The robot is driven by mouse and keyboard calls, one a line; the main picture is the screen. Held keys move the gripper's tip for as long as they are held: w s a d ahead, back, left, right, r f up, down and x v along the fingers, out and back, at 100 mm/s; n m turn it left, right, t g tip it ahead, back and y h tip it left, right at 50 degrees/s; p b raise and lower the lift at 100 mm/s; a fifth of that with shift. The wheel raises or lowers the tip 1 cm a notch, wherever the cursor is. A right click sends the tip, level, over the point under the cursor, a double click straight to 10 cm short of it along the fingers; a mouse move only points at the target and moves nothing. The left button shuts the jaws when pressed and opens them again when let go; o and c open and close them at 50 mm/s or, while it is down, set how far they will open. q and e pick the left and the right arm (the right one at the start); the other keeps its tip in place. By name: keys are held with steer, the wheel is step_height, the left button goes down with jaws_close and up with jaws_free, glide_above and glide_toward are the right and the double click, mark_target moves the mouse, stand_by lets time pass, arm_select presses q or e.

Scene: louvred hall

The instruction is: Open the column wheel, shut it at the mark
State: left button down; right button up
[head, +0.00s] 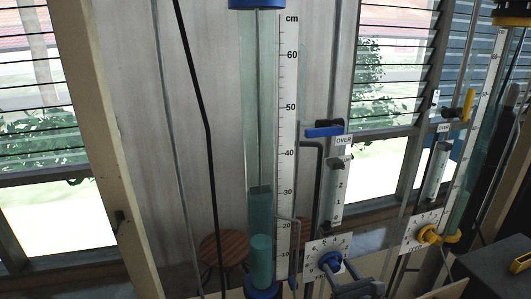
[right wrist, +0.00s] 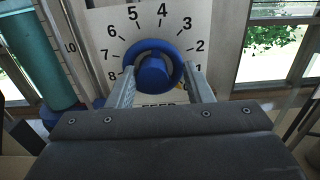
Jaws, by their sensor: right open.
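The blue column wheel (head: 330,261) sits on a white dial plate (head: 313,250). In the right wrist view the wheel (right wrist: 153,70) has a round hub, with dial numbers around it and FEED partly hidden below. My right gripper (head: 343,274) is open, its two fingers on either side of the wheel; I cannot tell whether they touch it. The clear column (head: 263,110) has blue end caps and teal liquid (head: 260,210) whose top stands a little above 30 on the cm scale (head: 287,120). I see no separate mark on the scale. My left gripper is not in view.
A narrow gauge labelled OVER (head: 338,185) with a blue lever (head: 323,131) stands right of the column. A second column with a yellow wheel (head: 430,235) is farther right. Thin pipes rise between them. A round wooden stool (head: 222,248) stands behind.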

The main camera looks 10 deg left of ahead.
steer(key=shift+w+a+r, duration=0.1)
steer(key=shift+a+r, duration=0.1)
steer(key=shift+a, duration=0.1)
steer(key=shift+s+f, duration=0.15)
steer(key=shift+s, duration=0.15)
steer(key=shift+s+a+f, duration=0.2)
steer(key=shift+s+f, duration=0.05)
steer(key=shift+s, duration=0.2)
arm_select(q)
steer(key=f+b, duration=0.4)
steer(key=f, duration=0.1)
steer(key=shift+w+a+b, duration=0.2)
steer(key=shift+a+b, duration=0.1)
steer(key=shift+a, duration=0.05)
arm_select(e)
steer(key=v, duration=2.2)
steer(key=shift+d, duration=0.3)
steer(key=shift+w, duration=0.2)
